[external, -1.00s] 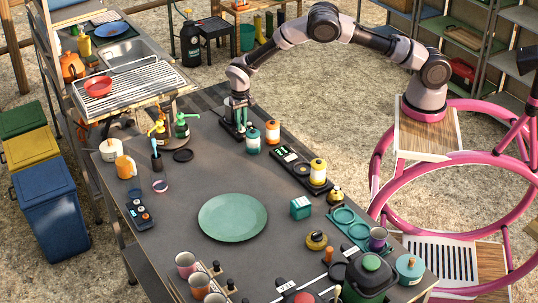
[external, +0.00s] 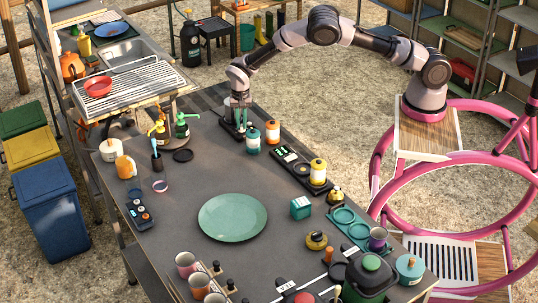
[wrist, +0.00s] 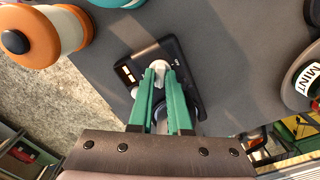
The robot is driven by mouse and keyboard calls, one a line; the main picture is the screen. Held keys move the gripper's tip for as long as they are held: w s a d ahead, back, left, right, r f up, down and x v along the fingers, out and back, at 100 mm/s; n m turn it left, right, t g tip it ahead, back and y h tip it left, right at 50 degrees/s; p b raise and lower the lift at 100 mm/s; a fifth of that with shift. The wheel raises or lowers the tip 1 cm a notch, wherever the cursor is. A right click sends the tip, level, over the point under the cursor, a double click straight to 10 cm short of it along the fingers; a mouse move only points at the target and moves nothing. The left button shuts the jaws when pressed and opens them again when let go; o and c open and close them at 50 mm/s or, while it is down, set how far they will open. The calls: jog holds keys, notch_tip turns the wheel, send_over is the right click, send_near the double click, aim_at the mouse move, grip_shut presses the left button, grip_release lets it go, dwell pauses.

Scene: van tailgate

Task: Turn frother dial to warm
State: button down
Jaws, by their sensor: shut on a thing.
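The frother's black base (wrist: 140,60) lies on the grey table in the wrist view, with small pale and orange marks at its left. A whitish dial (wrist: 159,66) sits near its upper end. My gripper (wrist: 161,76) has green fingers that close around the dial from both sides. In the external view my gripper (external: 240,115) points down at the base (external: 228,127), near the table's far edge. The fingers hide part of the dial and the base, so the dial's setting cannot be read.
A jar labelled MINT (wrist: 308,84) shows at the right of the wrist view. The mid-table is partly clear around a green plate (external: 232,217).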

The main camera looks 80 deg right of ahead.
aim_at(241, 125)
jog(key=c, duration=0.9)
grip_release()
jog(key=shift+o, duration=0.2)
notch_tip(241, 125, up, 11)
